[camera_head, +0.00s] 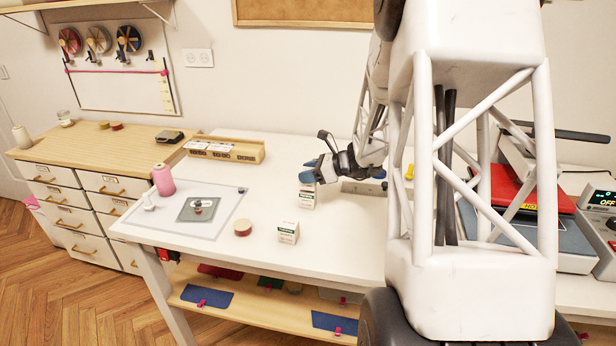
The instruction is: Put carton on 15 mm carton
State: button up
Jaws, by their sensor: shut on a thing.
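A small white carton (307,199) with a dark green band is at my gripper (309,178), near the middle of the white table. My gripper comes down from the upper right and is shut on the carton's top, with its blue fingertips covering that part. I cannot tell whether this carton touches the table. A second similar carton (288,232) stands upright on the table, nearer the front edge and a little to the left. The print on both is too small to read, so I cannot tell which is the 15 mm one.
A dark red roll (243,227) lies left of the second carton. A pale mat (222,222) with a grey square and a pink thread spool (163,179) are further left. A wooden tray (226,148) stands behind. My arm hides much of the table's right side.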

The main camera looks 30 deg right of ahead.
jog(key=shift+f, duration=0.65)
jog(key=shift+f, duration=0.1)
jog(key=o, duration=0.9)
jog(key=shift+o, duration=0.2)
jog(key=shift+d+r, duration=0.1)
jog(key=shift+r, duration=0.1)
jog(key=v, duration=1.1)
jog(key=shift+s+d, duration=0.3)
jog(key=shift+s, duration=0.05)
